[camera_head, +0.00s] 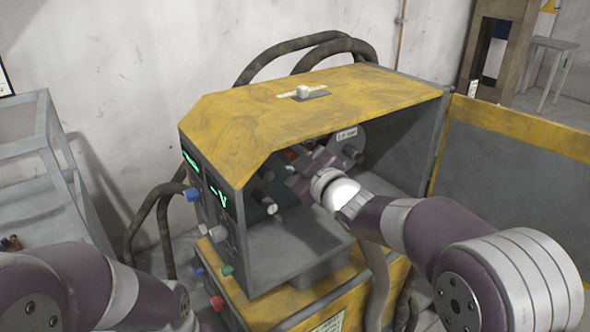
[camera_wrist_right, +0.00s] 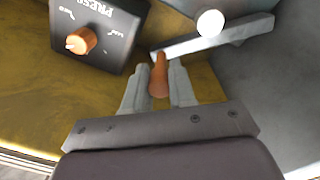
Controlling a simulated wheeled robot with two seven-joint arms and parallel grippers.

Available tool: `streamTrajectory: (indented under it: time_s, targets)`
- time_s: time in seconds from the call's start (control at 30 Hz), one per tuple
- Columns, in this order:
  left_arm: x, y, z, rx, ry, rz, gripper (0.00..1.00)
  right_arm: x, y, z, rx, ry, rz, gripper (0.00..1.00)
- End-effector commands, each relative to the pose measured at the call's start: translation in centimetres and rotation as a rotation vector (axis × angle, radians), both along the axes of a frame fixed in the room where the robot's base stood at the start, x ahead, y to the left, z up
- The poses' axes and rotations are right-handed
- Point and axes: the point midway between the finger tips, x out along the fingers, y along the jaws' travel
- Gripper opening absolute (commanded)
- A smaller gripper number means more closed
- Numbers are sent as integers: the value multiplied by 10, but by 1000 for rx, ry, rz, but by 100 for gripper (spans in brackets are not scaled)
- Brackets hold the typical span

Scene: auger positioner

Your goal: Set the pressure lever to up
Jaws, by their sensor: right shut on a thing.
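In the right wrist view an orange-brown lever handle (camera_wrist_right: 158,77) stands between the two grey fingers of my right gripper (camera_wrist_right: 158,68), which is shut on it. Beside it, up and left, is a dark box lettered "PRESS" (camera_wrist_right: 97,20) with an orange knob (camera_wrist_right: 81,41); its smaller labels are hard to read. In the head view my right gripper (camera_head: 298,172) reaches inside the open yellow-and-grey machine (camera_head: 310,110), and the lever is mostly hidden there. My left arm shows at the lower left, but its gripper is out of the picture.
The machine's left panel has green displays (camera_head: 217,197) and several knobs. The yellow-edged door (camera_head: 515,130) is open to the right. A grey frame stand (camera_head: 45,150) is at left; thick hoses run behind.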

Motion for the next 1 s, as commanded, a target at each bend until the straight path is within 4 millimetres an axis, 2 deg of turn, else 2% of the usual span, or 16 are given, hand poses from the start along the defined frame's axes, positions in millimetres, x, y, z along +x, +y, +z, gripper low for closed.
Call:
streamTrajectory:
  time_s: [0.3, 0.7, 0.73, 0.77, 0.8, 1.0]
  targets:
    - [0, 0, -6, 0, 0, 0, 43, -2, 3, 9, -50, -44, 2, 0]
    - [0, 0, -6, 0, 0, 0, 43, -2, 3, 10, -52, -47, 3, 0]
    - [0, 0, -6, 0, 0, 0, 43, -2, 3, 10, -52, -47, 3, 35]
    - [0, 0, -6, 0, 0, 0, 43, -2, 3, 10, -52, -47, 3, 44]
    - [0, 0, -6, 0, 0, 0, 43, -2, 3, 9, -53, -47, 2, 50]
    - [0, 0, -6, 0, 0, 0, 43, -2, 3, 8, -53, -44, 2, 50]
